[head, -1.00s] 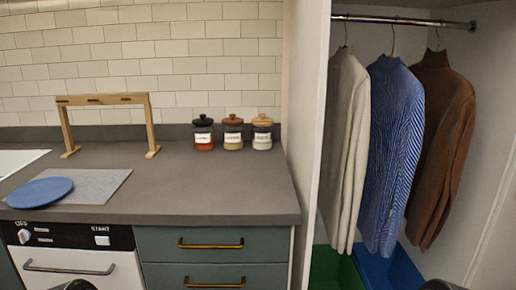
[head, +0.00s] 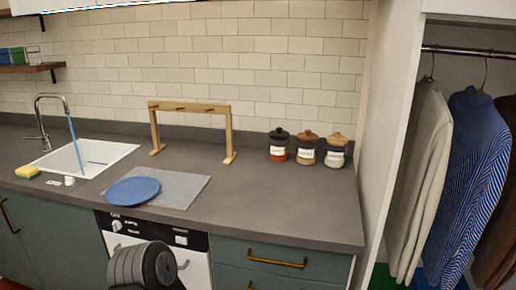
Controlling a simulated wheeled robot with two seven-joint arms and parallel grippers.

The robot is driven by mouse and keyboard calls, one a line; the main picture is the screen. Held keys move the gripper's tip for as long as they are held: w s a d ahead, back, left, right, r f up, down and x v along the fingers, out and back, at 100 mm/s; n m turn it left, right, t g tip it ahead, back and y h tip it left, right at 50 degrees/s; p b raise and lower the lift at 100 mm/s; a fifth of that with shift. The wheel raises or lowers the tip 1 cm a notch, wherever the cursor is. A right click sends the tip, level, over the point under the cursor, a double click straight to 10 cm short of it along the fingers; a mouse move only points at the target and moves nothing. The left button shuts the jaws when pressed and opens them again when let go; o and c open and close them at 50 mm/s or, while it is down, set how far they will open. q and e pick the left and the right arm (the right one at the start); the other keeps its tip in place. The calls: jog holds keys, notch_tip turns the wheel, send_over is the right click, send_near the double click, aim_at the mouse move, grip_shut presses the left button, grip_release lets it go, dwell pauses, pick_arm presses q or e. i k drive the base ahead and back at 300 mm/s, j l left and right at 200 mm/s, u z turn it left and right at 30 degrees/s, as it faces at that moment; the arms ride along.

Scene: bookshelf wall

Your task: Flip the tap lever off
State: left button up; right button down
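The tap (head: 43,122) stands at the left end of the counter, behind the white sink (head: 92,157). Blue water runs from its curved spout into the basin. The lever is too small to make out clearly against the tap's body. A dark ribbed part of my own arm shows at the bottom, in front of the dishwasher. Neither gripper's fingers show in the head view.
A yellow sponge (head: 27,171) lies at the sink's front left. A blue plate (head: 133,190) rests on a grey mat (head: 190,188). A wooden rack (head: 190,108) and several jars (head: 307,152) stand behind. The dishwasher (head: 185,238) is below the counter. The wardrobe with hanging sweaters (head: 425,170) is at right.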

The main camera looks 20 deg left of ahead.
aim_at(44, 140)
jog(key=u, duration=1.85)
jog(key=i+j+u, duration=0.15)
jog(key=i+j, duration=0.25)
jog(key=i, duration=0.35)
jog(key=i+j+u, duration=0.2)
jog(key=i+j, duration=0.15)
jog(key=i, duration=0.4)
jog(key=i+j+u, duration=0.15)
jog(key=i, duration=0.6)
jog(key=i+j+u, duration=0.15)
jog(key=i, duration=0.65)
